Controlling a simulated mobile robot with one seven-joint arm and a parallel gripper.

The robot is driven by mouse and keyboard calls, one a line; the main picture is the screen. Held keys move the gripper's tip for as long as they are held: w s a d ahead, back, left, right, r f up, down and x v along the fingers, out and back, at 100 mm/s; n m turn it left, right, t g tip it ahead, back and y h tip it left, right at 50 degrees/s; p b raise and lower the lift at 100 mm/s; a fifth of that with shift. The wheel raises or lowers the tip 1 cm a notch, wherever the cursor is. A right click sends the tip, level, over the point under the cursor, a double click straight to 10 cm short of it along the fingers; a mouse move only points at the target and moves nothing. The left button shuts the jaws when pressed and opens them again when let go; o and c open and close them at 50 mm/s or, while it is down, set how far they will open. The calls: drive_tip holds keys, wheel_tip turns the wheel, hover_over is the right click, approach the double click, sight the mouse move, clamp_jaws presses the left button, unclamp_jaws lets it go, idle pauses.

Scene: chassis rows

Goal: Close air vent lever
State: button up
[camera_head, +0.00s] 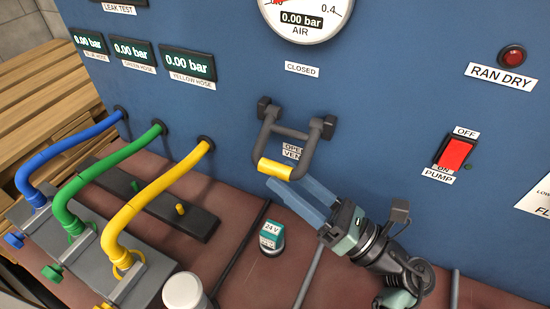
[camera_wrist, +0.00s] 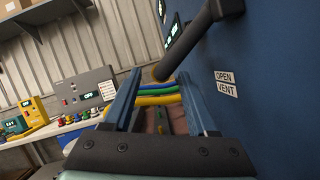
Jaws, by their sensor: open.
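The air vent lever (camera_head: 308,152) is a dark grey U-shaped handle with a yellow grip (camera_head: 275,169). It is hinged on the blue panel and hangs down over the "OPEN VENT" label (camera_head: 292,152), below the "CLOSED" label (camera_head: 301,69). My gripper (camera_head: 291,186) is open, its blue fingers just below and beside the yellow grip. In the wrist view, the lever's dark arm (camera_wrist: 190,38) comes down from the upper right, its lower end near the gap between my fingertips (camera_wrist: 160,75). I cannot tell whether they touch. Nothing is held.
Blue, green and yellow hoses (camera_head: 155,197) run from the panel at left. A teal-topped 24 V part (camera_head: 271,238) stands below my gripper. A red pump switch (camera_head: 454,153) is to the right. The panel around the "CLOSED" label is clear.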

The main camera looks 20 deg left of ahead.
drive_tip(key=shift+p+x, duration=0.3)
drive_tip(key=shift+x, duration=1.45)
clamp_jaws()
